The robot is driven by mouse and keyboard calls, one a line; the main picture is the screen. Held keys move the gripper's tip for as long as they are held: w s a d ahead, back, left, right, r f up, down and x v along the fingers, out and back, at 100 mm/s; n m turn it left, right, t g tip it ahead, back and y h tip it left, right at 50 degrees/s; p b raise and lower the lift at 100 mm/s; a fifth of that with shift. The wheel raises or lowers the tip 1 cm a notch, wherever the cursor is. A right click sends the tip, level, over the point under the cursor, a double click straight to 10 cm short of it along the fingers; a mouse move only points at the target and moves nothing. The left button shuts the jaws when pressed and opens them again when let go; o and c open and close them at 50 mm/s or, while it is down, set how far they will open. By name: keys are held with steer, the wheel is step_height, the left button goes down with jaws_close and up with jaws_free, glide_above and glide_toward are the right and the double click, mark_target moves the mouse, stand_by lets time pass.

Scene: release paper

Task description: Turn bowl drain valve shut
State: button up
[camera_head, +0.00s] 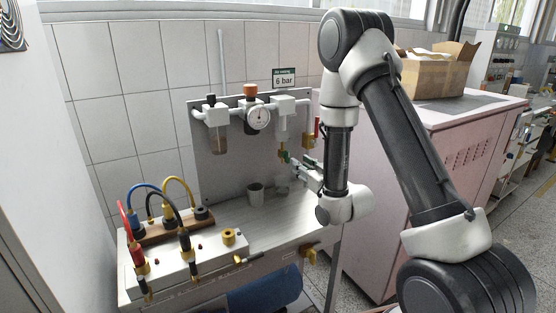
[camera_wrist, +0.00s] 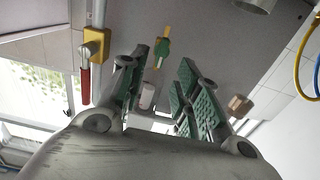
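My gripper (camera_wrist: 163,72) is open, its two green-padded fingers apart with nothing clasped. In the head view my gripper (camera_head: 296,165) is at the right of the grey back panel, just below the right-hand filter bowl (camera_head: 283,122). A small green valve piece with yellow ends (camera_wrist: 162,47) shows beyond the fingertips in the wrist view; it looks like the bowl drain valve. Its brass part (camera_head: 281,153) shows under the bowl in the head view, partly hidden by the fingers. A white cylinder (camera_wrist: 147,96) shows between the fingers; whether it touches them I cannot tell.
A brass valve with a red lever (camera_wrist: 86,82) is close left of the fingers in the wrist view; the red lever (camera_head: 317,126) is right of the bowl. A pressure gauge (camera_head: 258,118), a cup (camera_head: 255,193) and a hose manifold (camera_head: 185,262) are left. A pink cabinet (camera_head: 375,190) stands right.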

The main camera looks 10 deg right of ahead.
mark_target(289, 157)
steer(key=x, duration=0.7)
steer(key=shift+w+a, duration=0.2)
steer(key=shift+w, duration=0.15)
jaws_close()
